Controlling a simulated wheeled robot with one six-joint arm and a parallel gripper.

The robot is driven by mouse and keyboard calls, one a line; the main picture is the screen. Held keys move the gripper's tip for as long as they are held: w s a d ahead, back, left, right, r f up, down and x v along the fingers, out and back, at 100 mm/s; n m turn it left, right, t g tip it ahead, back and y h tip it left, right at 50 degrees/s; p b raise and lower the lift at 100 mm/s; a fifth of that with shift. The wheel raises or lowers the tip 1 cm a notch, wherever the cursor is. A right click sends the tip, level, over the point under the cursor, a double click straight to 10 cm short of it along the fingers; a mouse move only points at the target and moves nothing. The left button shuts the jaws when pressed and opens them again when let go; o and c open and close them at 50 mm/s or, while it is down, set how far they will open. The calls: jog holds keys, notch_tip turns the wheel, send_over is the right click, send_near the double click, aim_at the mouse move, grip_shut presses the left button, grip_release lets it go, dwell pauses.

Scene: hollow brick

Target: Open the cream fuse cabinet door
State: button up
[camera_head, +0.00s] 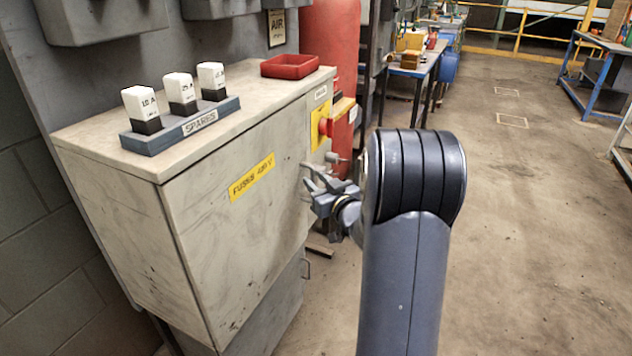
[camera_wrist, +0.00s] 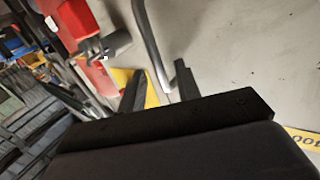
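The cream fuse cabinet (camera_head: 110,170) stands at the left, and its front door (camera_head: 225,240) looks closed. The door carries a yellow fuses label (camera_head: 252,177), whose edge also shows in the wrist view (camera_wrist: 305,139). My gripper (camera_head: 312,180) is at the door's right edge. In the wrist view its two fingers (camera_wrist: 158,88) are spread apart. A grey bar handle (camera_wrist: 148,42) on the cream door (camera_wrist: 230,60) runs down into the space between them. I cannot tell whether either finger touches it. In the head view the gripper mostly hides the handle.
A red switch on a yellow plate (camera_head: 320,138) sits on the cabinet's right side, close to my gripper. A fuse block marked spares (camera_head: 180,130) and a red tray (camera_head: 290,66) stand on the cabinet top. A red cylinder (camera_head: 330,35) stands behind. The floor (camera_head: 520,200) at right is clear.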

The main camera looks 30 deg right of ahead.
jog(key=shift+w, duration=0.55)
grip_shut()
jog(key=shift+s, duration=0.1)
